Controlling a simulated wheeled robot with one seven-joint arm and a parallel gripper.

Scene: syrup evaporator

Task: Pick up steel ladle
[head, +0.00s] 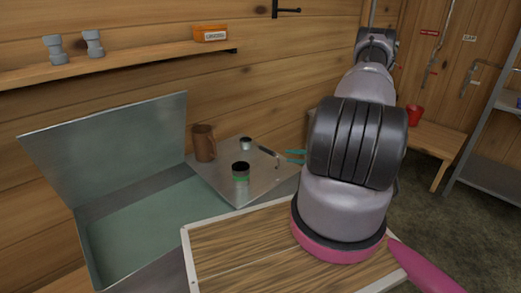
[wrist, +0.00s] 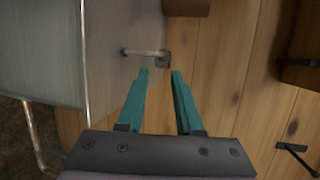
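A slim dark bar with a short pale end (head: 269,155) lies at the right of the steel work surface (head: 222,183); it looks like the steel ladle, but its shape is too small to be sure. In the wrist view a pale grey rod with a dark block at its end (wrist: 145,52) lies beyond my fingertips, perhaps the same thing. My gripper (head: 295,157) has two teal fingers, just right of the bar in the head view. In the wrist view my gripper (wrist: 160,73) is open, with nothing between the fingers.
An open steel basin (head: 150,215) is at left. A wooden wall and shelf (head: 130,64) rise behind. A wooden top (head: 235,245) lies in front.

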